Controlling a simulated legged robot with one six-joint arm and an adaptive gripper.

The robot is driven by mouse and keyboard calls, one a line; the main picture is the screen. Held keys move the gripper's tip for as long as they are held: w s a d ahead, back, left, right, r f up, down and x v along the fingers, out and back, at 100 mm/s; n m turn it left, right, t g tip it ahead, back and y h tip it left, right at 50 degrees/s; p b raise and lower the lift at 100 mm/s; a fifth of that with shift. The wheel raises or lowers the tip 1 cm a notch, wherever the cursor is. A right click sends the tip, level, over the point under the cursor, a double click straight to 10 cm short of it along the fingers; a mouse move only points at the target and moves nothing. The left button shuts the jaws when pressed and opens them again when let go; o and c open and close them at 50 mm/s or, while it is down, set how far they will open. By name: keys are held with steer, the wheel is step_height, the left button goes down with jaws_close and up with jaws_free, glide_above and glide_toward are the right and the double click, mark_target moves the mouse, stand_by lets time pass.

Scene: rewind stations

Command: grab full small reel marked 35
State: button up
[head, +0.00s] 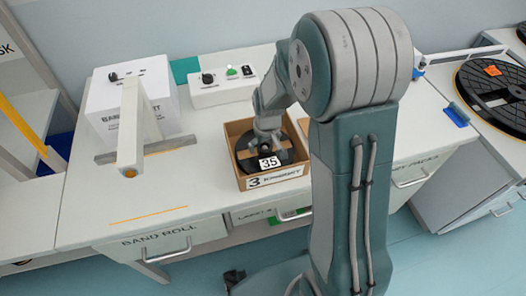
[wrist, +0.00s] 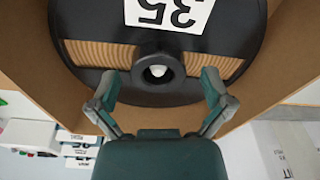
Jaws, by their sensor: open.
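The small black reel marked 35 (head: 285,157) lies flat in an open cardboard box on the white bench. In the wrist view the reel (wrist: 95,28) fills the upper middle, with its white 35 label upside down. Tan wound material shows through its side windows, and a round hub with a pale centre is in the middle. My gripper (head: 265,141) is over the reel in the head view. In the wrist view my gripper (wrist: 159,78) is open, one finger to each side of the hub, with nothing between them but the hub below. Contact cannot be told.
The cardboard box (head: 272,181), marked 3, has walls close around the reel. A white box (head: 133,98) and a metal post fixture (head: 131,130) stand to the left. A control box (head: 222,87) is behind. A large black reel (head: 492,95) lies at the right.

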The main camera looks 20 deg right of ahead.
steer(key=shift+d, duration=0.4)
steer(key=c, duration=0.4)
steer(key=shift+a, duration=0.5)
steer(key=c, duration=0.9)
